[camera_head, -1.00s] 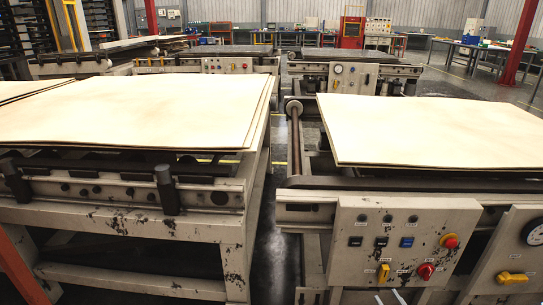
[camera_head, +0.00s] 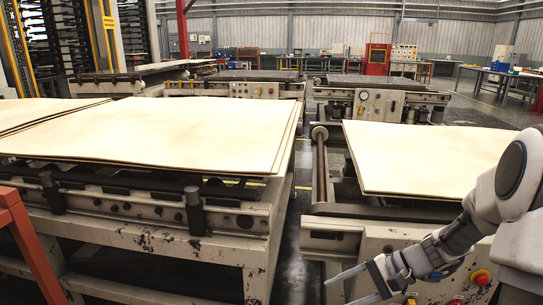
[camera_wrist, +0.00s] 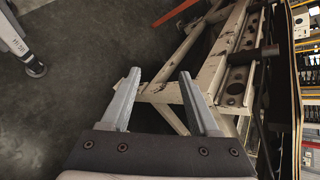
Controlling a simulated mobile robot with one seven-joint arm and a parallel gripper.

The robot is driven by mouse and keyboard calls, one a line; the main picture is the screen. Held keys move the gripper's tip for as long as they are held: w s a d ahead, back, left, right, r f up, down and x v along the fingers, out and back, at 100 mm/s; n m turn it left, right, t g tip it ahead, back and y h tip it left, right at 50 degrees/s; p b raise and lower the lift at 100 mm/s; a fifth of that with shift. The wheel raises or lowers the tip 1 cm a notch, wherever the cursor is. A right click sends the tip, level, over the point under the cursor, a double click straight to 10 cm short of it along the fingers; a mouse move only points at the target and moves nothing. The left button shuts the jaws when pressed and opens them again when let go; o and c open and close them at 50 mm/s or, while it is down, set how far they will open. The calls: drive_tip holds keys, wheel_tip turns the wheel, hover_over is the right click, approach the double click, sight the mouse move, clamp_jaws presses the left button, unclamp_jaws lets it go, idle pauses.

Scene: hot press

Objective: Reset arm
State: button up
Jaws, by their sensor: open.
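My gripper (camera_head: 352,282) is at the lower right of the head view, with my arm reaching in from the right edge. It is in front of the right press's control panel and covers part of it. Its two fingers are apart with nothing between them. In the wrist view the open fingers (camera_wrist: 157,90) point toward the pale frame of a press table (camera_wrist: 205,60) and the dark floor. The fingers look clear of the frame, though the exact gap cannot be told.
Pale sheets (camera_head: 150,135) lie stacked on the left table, and another stack (camera_head: 420,155) lies on the right one. A narrow floor aisle (camera_head: 287,250) runs between them. The control panel (camera_head: 345,250) with a red knob (camera_head: 480,277) is close to my arm. An orange-red post (camera_head: 35,245) stands at the lower left.

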drive_tip(key=s+a+r+n+t+h, duration=0.1)
drive_tip(key=s+r+n+t+h, duration=0.3)
drive_tip(key=s+r+n+h, duration=0.9)
drive_tip(key=s+r+m+y+p, duration=0.2)
drive_tip(key=s+r+m+p, duration=0.1)
drive_tip(key=r+p, duration=1.7)
wheel_tip(320, 180, up, 3)
drive_tip(key=shift+d+r+y, duration=0.2)
drive_tip(key=shift+y, duration=0.2)
drive_tip(key=shift+s, duration=0.1)
